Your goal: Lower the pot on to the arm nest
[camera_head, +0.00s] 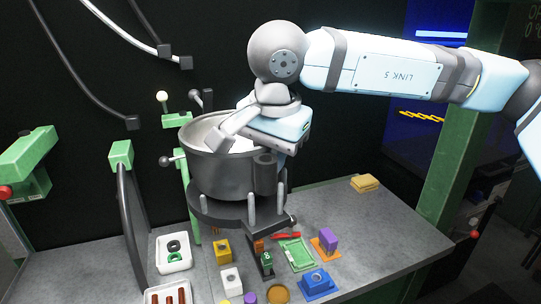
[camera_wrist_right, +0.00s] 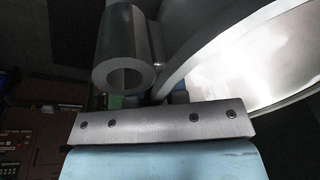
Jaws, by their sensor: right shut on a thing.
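The pot (camera_head: 215,178) is a grey metal vessel with an open top and a tube-like lug (camera_head: 265,172) on its right side. It looks upright. It stands at the arm nest (camera_head: 222,211), a dark round plate with upright pins around the pot's lower wall. I cannot tell whether the pot's base touches the plate. My right gripper (camera_head: 268,143) is shut on the pot at its right rim; the contact is partly hidden by the gripper body. In the right wrist view the pot's curved rim (camera_wrist_right: 215,50) and tube lug (camera_wrist_right: 120,55) show beyond the gripper. My left gripper is out of view.
Green posts (camera_head: 121,155) and a ball-tipped lever (camera_head: 162,97) stand left of and behind the pot. The grey table (camera_head: 375,235) holds small coloured parts and white trays (camera_head: 174,265) in front. Yellow pads (camera_head: 365,183) lie at right. The table's right side is mostly clear.

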